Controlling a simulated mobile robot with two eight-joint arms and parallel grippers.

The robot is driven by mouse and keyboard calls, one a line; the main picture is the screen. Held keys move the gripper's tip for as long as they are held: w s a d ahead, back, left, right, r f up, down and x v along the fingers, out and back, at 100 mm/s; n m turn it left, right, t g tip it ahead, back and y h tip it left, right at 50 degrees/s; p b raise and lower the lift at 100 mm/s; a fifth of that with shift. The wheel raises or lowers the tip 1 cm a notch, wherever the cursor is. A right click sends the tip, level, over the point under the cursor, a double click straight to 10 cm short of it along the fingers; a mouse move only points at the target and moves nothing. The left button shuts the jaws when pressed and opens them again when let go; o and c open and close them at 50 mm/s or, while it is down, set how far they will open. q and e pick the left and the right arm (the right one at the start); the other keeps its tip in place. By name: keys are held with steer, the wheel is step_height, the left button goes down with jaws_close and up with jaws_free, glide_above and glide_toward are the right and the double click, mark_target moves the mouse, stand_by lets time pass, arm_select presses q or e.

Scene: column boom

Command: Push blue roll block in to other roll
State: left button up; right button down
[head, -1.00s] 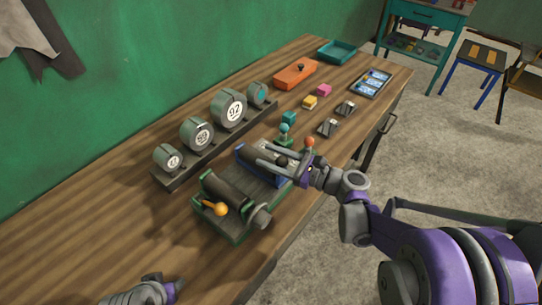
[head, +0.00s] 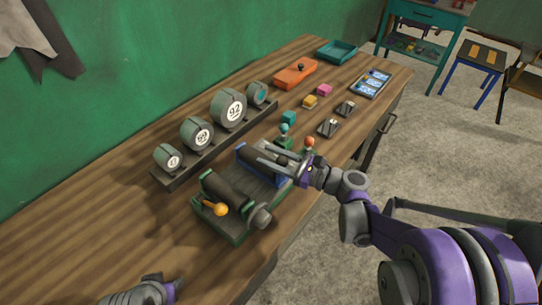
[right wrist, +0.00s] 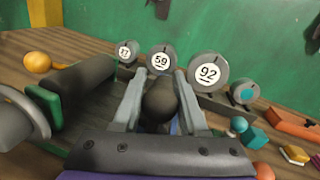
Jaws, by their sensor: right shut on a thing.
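The blue roll block (head: 272,178), with a dark roll on top, sits on the grey bed of the roller device on the table. The other roll, a dark cylinder in a green frame (head: 237,237), is at the device's near-left end. A gap of grey bed shows between the two blocks. My right gripper (head: 262,152) is shut on the blue roll block from the right. In the right wrist view its fingers lie either side of the dark roll (right wrist: 160,100), with the green-framed roll (right wrist: 85,85) to the left. My left gripper (head: 143,290) is partly cut off at the bottom edge; its jaws are unclear.
A yellow-orange ball knob (head: 221,209) and a grey knob (head: 262,217) stick out of the green-framed end. A rack of numbered grey rolls (head: 232,107) stands behind. Small coloured blocks, an orange box (head: 296,75) and a teal tray (head: 337,50) are farther back. The table's near left is clear.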

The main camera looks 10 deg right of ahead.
stand_by(0.5)
arm_select(q)
steer(key=shift+s+f, duration=0.1)
steer(key=shift+f, duration=0.2)
arm_select(e)
steer(key=s+a, duration=0.4)
steer(key=a, duration=0.1)
steer(key=shift+c, duration=2.3)
jaws_free()
arm_select(q)
steer(key=shift+s+f+b, duration=0.1)
steer(key=shift+f+b, duration=0.4)
steer(key=shift+b, duration=0.2)
arm_select(e)
steer(key=v, duration=1)
steer(key=shift+s+d, duration=0.2)
steer(key=shift+d, duration=0.1)
